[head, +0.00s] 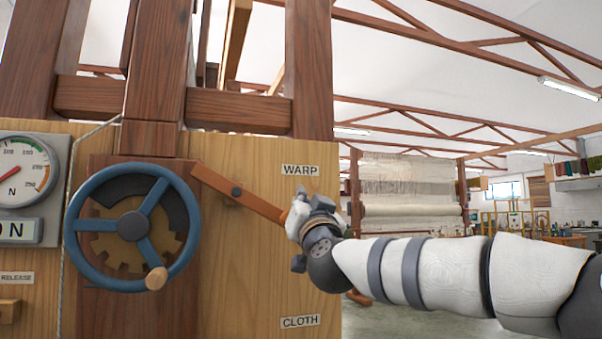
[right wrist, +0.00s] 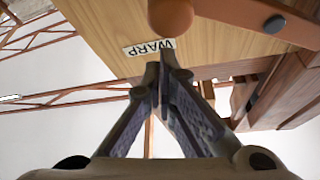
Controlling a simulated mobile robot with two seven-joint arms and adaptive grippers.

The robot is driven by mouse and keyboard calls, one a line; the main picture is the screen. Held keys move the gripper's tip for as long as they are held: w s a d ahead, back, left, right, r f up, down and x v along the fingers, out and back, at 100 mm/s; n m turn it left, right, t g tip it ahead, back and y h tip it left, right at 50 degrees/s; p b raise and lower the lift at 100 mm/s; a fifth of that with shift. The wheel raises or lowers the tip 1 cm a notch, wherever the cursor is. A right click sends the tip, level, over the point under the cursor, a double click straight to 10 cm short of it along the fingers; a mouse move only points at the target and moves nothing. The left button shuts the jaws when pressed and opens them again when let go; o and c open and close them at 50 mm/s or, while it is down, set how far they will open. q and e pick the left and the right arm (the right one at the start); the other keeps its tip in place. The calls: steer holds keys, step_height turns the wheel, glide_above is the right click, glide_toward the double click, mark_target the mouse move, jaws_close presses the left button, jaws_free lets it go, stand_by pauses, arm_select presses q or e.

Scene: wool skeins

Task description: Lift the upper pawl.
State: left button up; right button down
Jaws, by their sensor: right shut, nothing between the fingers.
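The upper pawl (head: 235,191) is an orange-brown wooden lever on the loom's front panel. It pivots on a dark bolt and slopes from the toothed wheel at upper left down to the right, below the WARP label (head: 300,170). My right gripper (head: 303,214) is at its right end and partly hides that end. In the right wrist view the pawl's rounded wooden knob (right wrist: 171,17) is at the top edge, just beyond the fingertips. The right gripper's fingers (right wrist: 163,66) are shut together and empty. I cannot tell whether they touch the knob. My left gripper is out of view.
A blue handwheel (head: 180,262) with a wooden knob stands in front of the toothed wheel (head: 118,242), left of the pawl. A CLOTH label (head: 300,321) is lower on the panel. A dial (head: 20,180) and a cord (head: 66,210) are at left. Open room lies right of the panel.

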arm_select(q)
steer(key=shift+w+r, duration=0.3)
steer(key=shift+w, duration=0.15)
arm_select(e)
steer(key=shift+w+a+f+m+h, duration=0.15)
steer(key=shift+f+m+h, duration=0.5)
steer(key=shift+m, duration=0.35)
steer(key=shift+f, duration=0.1)
